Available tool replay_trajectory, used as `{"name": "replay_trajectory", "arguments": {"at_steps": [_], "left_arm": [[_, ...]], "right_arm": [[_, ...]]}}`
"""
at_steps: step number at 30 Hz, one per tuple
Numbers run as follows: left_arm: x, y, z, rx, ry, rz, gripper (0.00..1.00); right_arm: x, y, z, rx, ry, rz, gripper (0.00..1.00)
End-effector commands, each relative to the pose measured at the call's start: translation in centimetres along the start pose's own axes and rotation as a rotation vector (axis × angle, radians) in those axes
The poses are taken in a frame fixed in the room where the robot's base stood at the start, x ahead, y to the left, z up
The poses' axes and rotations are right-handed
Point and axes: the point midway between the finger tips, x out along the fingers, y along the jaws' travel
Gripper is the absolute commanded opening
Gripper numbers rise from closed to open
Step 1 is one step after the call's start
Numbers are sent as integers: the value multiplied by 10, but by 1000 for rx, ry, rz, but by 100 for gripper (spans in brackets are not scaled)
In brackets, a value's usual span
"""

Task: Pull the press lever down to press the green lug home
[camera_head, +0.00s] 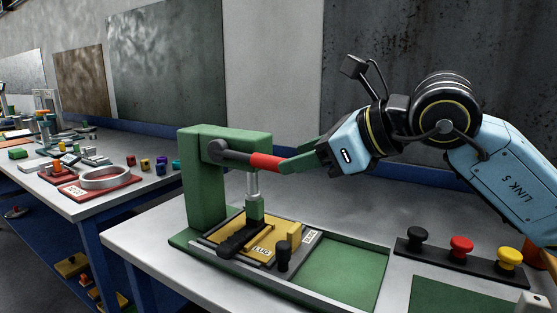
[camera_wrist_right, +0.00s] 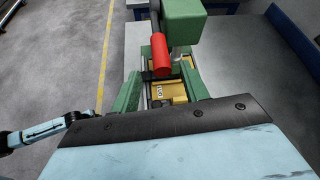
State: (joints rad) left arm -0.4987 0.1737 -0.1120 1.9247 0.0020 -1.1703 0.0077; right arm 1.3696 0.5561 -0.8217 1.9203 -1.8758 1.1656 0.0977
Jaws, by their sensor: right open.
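The green press (camera_head: 204,180) stands on the bench. Its lever is a dark bar with a red grip (camera_head: 264,162), sticking out to the right and nearly level. My right gripper (camera_head: 302,158) is open at the end of the red grip. In the right wrist view its green fingers (camera_wrist_right: 161,92) stand apart, with the red grip (camera_wrist_right: 160,56) ahead between them. I cannot tell whether they touch it. A green block (camera_head: 255,207), apparently the lug, is under the silver ram (camera_head: 253,184), on the yellow plate (camera_head: 226,229) marked LUG. How deep it sits is unclear.
A green-floored tray (camera_head: 342,274) lies right of the fixture. A black strip with black, red (camera_head: 461,246) and yellow (camera_head: 509,258) knobs is further right. A dark knob (camera_head: 283,256) stands at the fixture's front. Another bench (camera_head: 100,207) with parts is at left.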

Motion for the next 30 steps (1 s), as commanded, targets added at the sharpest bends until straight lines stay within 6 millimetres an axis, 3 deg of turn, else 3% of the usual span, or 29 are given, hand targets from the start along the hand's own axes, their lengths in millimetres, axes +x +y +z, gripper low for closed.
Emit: {"name": "replay_trajectory", "arguments": {"at_steps": [3,9,23,26,30], "left_arm": [[5,-2,4,2,-7,-3,44],[11,-4,8,3,-13,-7,44],[12,-5,10,4,-16,-7,44],[7,-4,12,4,-22,-4,44],[-3,-3,18,3,-36,4,44]], "right_arm": [[-26,-1,0,0,0,-2,45],[-50,0,0,1,1,-1,45],[-57,0,2,1,1,1,45],[-63,-3,14,1,1,1,45],[-79,-10,47,0,0,1,45]]}}
